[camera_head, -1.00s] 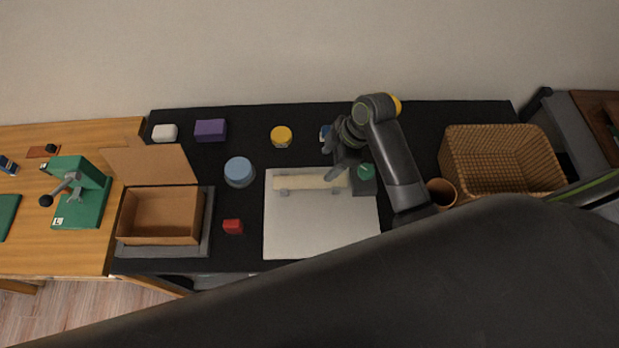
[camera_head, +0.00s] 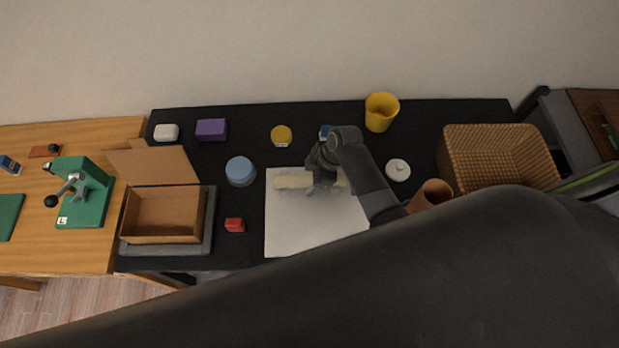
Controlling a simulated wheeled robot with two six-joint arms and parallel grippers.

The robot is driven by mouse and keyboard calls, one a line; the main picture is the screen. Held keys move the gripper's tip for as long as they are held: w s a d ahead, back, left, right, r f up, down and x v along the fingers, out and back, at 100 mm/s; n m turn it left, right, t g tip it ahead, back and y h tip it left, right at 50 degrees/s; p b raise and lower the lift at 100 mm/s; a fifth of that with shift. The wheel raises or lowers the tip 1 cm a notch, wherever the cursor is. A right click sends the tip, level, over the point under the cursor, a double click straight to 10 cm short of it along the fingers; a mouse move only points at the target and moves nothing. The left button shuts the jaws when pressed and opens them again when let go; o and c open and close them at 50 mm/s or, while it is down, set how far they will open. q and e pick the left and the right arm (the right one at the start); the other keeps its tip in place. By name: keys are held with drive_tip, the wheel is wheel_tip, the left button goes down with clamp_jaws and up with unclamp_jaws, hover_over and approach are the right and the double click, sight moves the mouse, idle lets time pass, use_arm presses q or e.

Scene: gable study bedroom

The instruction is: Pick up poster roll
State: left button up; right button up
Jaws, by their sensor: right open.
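The poster roll (camera_head: 291,182) is a cream cylinder lying left to right across the upper part of a white board (camera_head: 308,228) on the black desk. My right gripper (camera_head: 316,190) is over the middle of the roll, pointing down, with its jaws open. The gripper and wrist hide the middle of the roll; a short piece of it shows to the right. I cannot tell whether the fingers touch it. My left gripper is not in view.
An open cardboard box (camera_head: 165,214) is further left. A yellow cup (camera_head: 381,112), white round object (camera_head: 398,170), brown cup (camera_head: 432,193) and wicker basket (camera_head: 498,158) stand right.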

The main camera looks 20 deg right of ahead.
drive_tip(key=shift+w+a+f, duration=0.1)
drive_tip(key=shift+f, duration=0.15)
drive_tip(key=c, duration=1.1)
drive_tip(key=shift+r, duration=0.15)
drive_tip(key=shift+c, duration=0.2)
